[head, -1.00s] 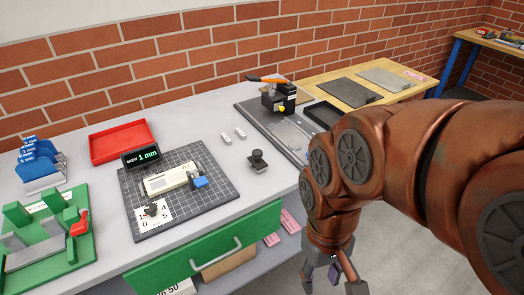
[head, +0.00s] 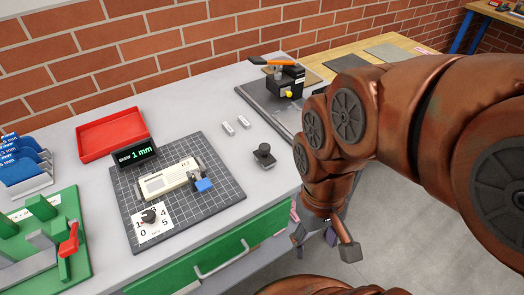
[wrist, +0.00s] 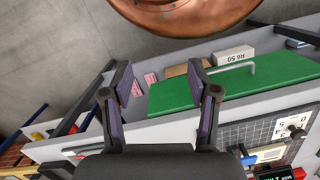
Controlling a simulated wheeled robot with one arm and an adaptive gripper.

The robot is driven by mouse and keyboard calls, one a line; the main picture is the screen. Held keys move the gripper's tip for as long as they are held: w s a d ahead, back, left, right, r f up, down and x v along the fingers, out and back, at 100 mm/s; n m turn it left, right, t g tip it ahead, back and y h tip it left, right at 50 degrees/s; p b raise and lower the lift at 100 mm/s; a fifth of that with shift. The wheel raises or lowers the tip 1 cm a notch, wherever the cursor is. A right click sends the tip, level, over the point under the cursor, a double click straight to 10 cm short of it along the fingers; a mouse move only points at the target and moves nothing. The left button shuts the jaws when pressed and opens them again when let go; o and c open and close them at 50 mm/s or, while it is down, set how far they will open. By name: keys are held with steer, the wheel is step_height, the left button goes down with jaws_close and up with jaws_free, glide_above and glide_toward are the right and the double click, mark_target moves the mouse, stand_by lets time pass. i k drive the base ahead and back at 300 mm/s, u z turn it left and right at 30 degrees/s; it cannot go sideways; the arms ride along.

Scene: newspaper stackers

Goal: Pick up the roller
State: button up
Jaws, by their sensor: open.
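No thing in view is clearly marked as the roller. A small black piece with a round knob (head: 264,154) stands on the grey bench right of the gridded mat and may be it, but I cannot tell. A black device with an orange handle (head: 285,82) stands further back on a dark board. My gripper (head: 323,243) hangs open and empty beyond the bench's front edge, right of the green drawer and apart from the knobbed piece. In the wrist view my gripper (wrist: 165,97) has its purple-padded fingers spread with nothing between them.
The gridded mat (head: 128,200) carries a cream device (head: 168,180) with a blue part. A red tray (head: 117,134), blue holders (head: 22,160) and a green fixture (head: 45,250) stand left. The green drawer front (head: 215,250) is below the bench edge. Floor at right is clear.

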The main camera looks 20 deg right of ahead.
mark_target(263, 155)
steer(key=z, duration=1.65)
steer(key=k, duration=0.8)
steer(key=u, duration=1.75)
steer(key=i, duration=0.45)
steer(key=z, duration=0.05)
